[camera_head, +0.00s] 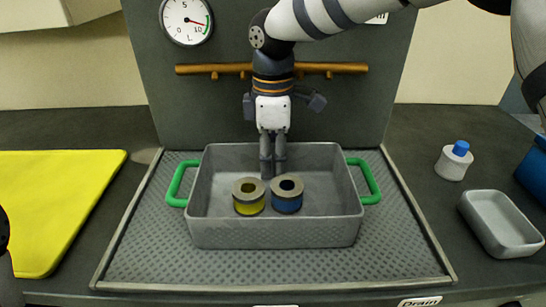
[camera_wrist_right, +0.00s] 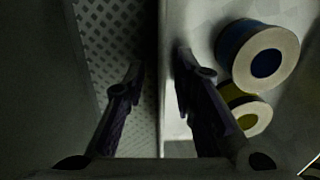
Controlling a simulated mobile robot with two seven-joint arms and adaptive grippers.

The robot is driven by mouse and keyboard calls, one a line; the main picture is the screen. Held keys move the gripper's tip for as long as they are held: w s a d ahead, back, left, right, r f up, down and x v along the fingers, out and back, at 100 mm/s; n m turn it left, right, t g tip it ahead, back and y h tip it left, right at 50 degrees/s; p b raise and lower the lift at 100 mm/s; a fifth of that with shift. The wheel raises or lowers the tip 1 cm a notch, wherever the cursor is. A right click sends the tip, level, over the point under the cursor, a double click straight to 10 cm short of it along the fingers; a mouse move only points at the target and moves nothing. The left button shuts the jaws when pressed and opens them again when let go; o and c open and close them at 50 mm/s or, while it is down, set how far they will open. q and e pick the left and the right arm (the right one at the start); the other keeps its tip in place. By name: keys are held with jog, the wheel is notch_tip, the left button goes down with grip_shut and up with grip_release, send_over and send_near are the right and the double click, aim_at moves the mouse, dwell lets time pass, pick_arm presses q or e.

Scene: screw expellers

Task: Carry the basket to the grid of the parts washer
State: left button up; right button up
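The grey basket (camera_head: 275,232) with a green handle (camera_head: 177,183) on each side stands level on a grey patterned grid (camera_head: 135,255). Inside it, a yellow spool-like part (camera_head: 248,206) stands left of a blue one (camera_head: 287,205). Both also show at right in the right wrist view. My right gripper (camera_head: 272,170) points down at the basket's back wall. In the right wrist view its fingers (camera_wrist_right: 158,68) are apart, with the wall line between them, grid on one side and basket interior on the other. Whether they touch the wall is unclear. My left gripper is not visible.
A dark panel with a gauge (camera_head: 186,20) and a wooden bar (camera_head: 345,68) rises behind the basket. A yellow mat (camera_head: 60,200) lies at left. A white bottle with blue cap (camera_head: 453,163) and a small grey tray (camera_head: 497,222) stand at right.

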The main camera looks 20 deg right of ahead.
notch_tip(320, 180, up, 12)
jog(key=shift+w, duration=0.15)
dwell(0.4)
